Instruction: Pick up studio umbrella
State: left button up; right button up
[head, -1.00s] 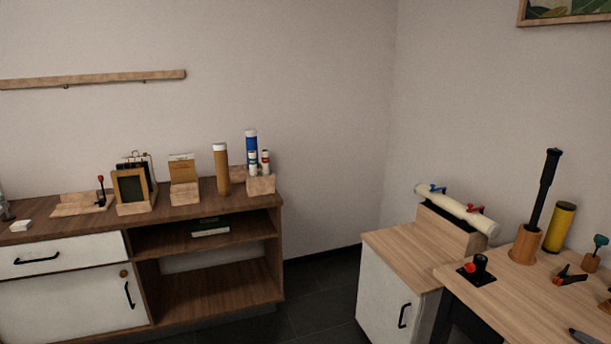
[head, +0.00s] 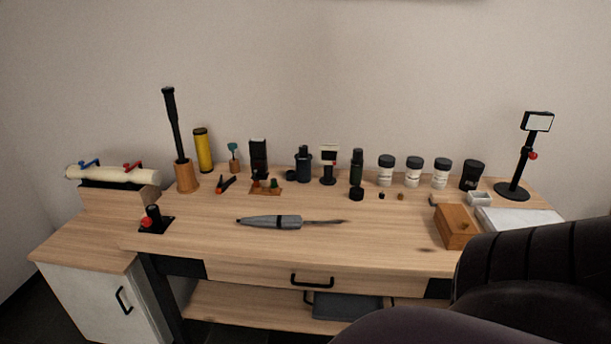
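A slim grey folded item with a black band and a thin dark shaft, which looks like the studio umbrella (head: 271,221), lies flat on the wooden worktable (head: 370,238). Its shaft points right, and its grey part lies left of the table's middle. The space right around it is bare. Neither of my grippers is in the head view.
Several bottles, jars and small tools line the table's back edge. A black rod stands in a wooden holder (head: 186,177). A wooden box (head: 457,227) and a black lamp-like stand (head: 523,165) are at right. A large dark ribbed shape (head: 530,265) covers the lower right.

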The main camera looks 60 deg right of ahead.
aim_at(288, 220)
jog(key=l+z, duration=0.1)
jog(key=z, duration=1.5)
jog(key=j+z, duration=0.1)
jog(key=j, duration=0.45)
jog(key=i+j+z, duration=0.1)
jog(key=j, duration=0.45)
